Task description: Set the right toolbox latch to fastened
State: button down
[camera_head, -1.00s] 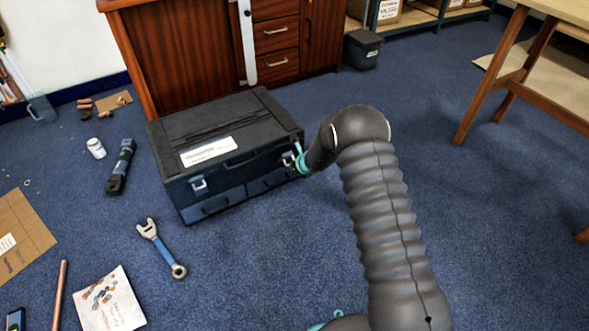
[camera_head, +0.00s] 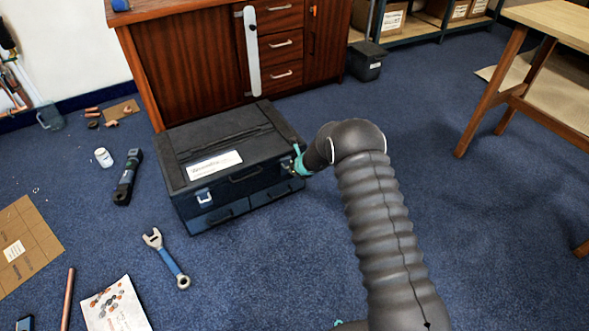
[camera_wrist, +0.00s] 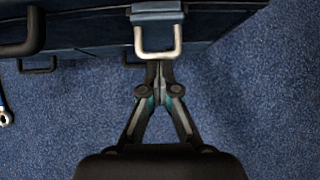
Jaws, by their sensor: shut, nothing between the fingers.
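The black and dark blue toolbox (camera_head: 185,165) stands on the carpet with its lid down. Its right latch (camera_wrist: 157,38) is a blue-grey tab with a pale metal loop, large in the wrist view. In the head view the right latch (camera_head: 287,167) is small, beside my gripper, and its setting is too small to tell. The left latch (camera_head: 203,197) is on the same front face. My gripper (camera_wrist: 158,66) is shut and empty, its fingertips at the lower edge of the loop. I cannot tell whether they touch it. In the head view my gripper (camera_head: 299,162) is partly hidden by my arm.
A wooden cabinet (camera_head: 185,70) stands behind the toolbox. A wrench (camera_head: 167,260), a dark tool (camera_head: 127,177) and a white bottle (camera_head: 103,157) lie or stand to the left. A wooden table (camera_head: 545,30) is at the right. The carpet between is clear.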

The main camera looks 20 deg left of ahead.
jog(key=shift+w+a+r, duration=0.3)
jog(key=shift+a+r, duration=0.1)
jog(key=shift+r, duration=0.15)
jog(key=shift+w+a+r, duration=0.25)
jog(key=shift+a+r, duration=0.15)
jog(key=shift+r, duration=0.15)
jog(key=shift+d+f, duration=0.1)
jog(key=s+d+f+b, duration=0.3)
jog(key=s+d+b, duration=0.1)
jog(key=b, duration=0.2)
notch_tip(320, 180, up, 10)
jog(key=w+a+p, duration=0.1)
jog(key=p, duration=0.5)
jog(key=shift+w, duration=0.1)
